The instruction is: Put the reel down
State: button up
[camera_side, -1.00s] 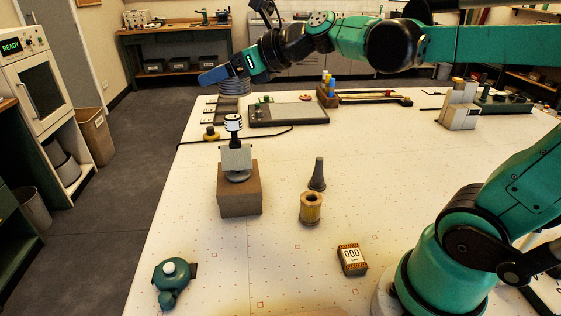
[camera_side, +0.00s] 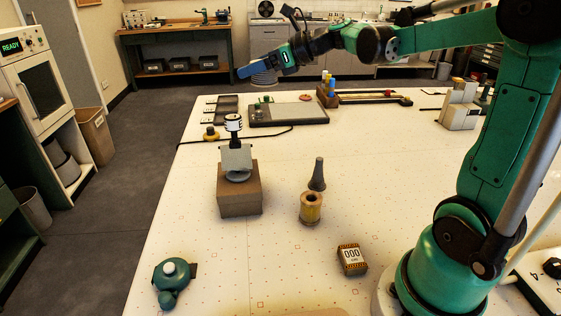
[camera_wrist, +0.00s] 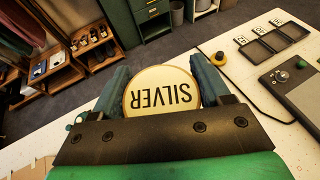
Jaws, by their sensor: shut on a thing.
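My gripper (camera_side: 250,69) is shut on a reel (camera_side: 264,78) and holds it high, beyond the far left part of the table. In the side view the reel is small, grey and ridged, partly hidden by the fingers. In the wrist view the reel (camera_wrist: 161,92) shows a round cream end face marked SILVER, upside down, between the two blue fingers of my gripper (camera_wrist: 162,78). The white table top (camera_side: 400,190) is well below it. A second reel (camera_side: 311,208), yellowish with a hollow core, stands upright on the table.
A grey cone (camera_side: 317,175) stands behind the yellowish reel. A brown block (camera_side: 240,190) bears a grey device. A 000 counter (camera_side: 351,259), a teal dispenser (camera_side: 173,278) and a dark flat board (camera_side: 288,114) also lie on the table. Much of the middle and right is clear.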

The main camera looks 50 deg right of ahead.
jog(key=s+d+f+n+y, duration=0.1)
jog(key=s+d+f, duration=0.1)
jog(key=d, duration=0.6)
jog(key=s+d+f+n+g+y, duration=0.1)
jog(key=s+d, duration=0.3)
jog(key=d, duration=0.4)
jog(key=shift+f, duration=0.8)
notch_tip(320, 180, down, 20)
jog(key=shift+w+a+r, duration=0.1)
jog(key=shift+r, duration=0.1)
jog(key=shift+f, duration=0.15)
jog(key=o, duration=1.3)
